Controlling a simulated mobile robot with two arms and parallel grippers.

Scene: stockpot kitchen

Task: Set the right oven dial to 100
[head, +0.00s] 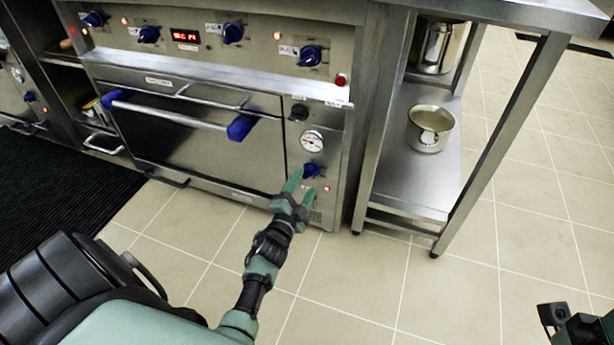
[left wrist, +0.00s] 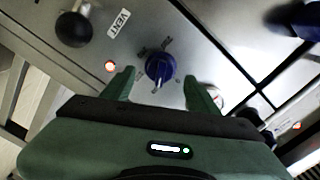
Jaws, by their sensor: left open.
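The blue oven dial (head: 311,170) sits low on the oven's right-hand panel, under a round gauge (head: 312,141). In the left wrist view the dial (left wrist: 159,67) shows a pale pointer mark and small markings around it, too small to read. My left gripper (head: 303,184) is open in front of this dial. In the left wrist view its two fingers (left wrist: 161,80) stand on either side of the dial, with visible gaps. I cannot tell how far the tips are from the panel. Only a dark green and black part of my right arm shows at the lower right of the head view.
A black knob (head: 298,112) is above the gauge; the left wrist view shows a black knob (left wrist: 73,29) beside a VENT label. The oven door handle (head: 175,112) with blue ends juts out at left. A steel table (head: 400,185) with pots stands at right.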

